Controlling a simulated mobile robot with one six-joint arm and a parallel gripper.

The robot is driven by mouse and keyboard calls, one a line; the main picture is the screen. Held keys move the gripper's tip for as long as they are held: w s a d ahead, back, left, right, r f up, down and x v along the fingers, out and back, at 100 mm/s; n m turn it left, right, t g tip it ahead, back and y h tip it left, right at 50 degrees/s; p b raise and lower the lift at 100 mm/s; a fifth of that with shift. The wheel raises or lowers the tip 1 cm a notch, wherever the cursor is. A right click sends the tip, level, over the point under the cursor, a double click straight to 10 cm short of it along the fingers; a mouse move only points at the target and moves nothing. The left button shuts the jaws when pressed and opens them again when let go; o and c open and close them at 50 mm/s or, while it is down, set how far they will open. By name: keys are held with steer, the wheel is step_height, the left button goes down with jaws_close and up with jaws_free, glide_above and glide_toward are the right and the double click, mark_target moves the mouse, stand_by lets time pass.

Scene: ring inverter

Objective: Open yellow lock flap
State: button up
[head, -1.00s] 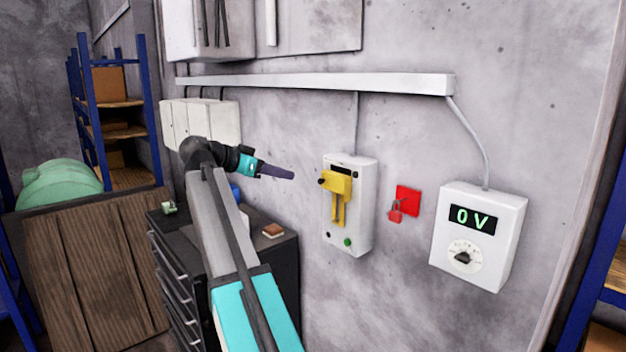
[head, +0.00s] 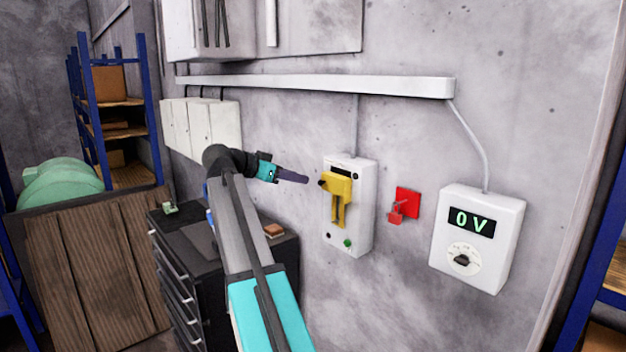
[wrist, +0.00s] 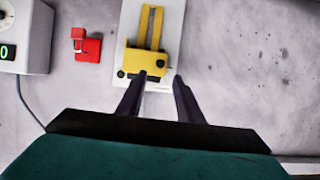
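The yellow lock flap (head: 337,185) is on the front of a white switch box (head: 361,210) on the wall. A yellow slotted strip hangs below its block, and a dark round knob sits at its left side. In the wrist view the flap (wrist: 148,58) appears upside down, just beyond my fingertips. My gripper (head: 306,179) is just left of the flap in the head view. Its two dark fingers (wrist: 159,80) are apart with nothing between them. I cannot tell whether a fingertip touches the flap or knob.
A red plate with a red padlock (head: 404,205) is right of the switch box. Further right is a white meter (head: 478,238) reading 0 V. A black drawer cabinet (head: 180,262) stands below my arm. A white cable duct (head: 315,84) runs above.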

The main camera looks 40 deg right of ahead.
mark_target(319, 182)
steer(key=p+x, duration=0.2)
steer(key=x, duration=0.6)
steer(key=shift+d+f, duration=0.1)
steer(key=shift+d, duration=0.05)
jaws_close()
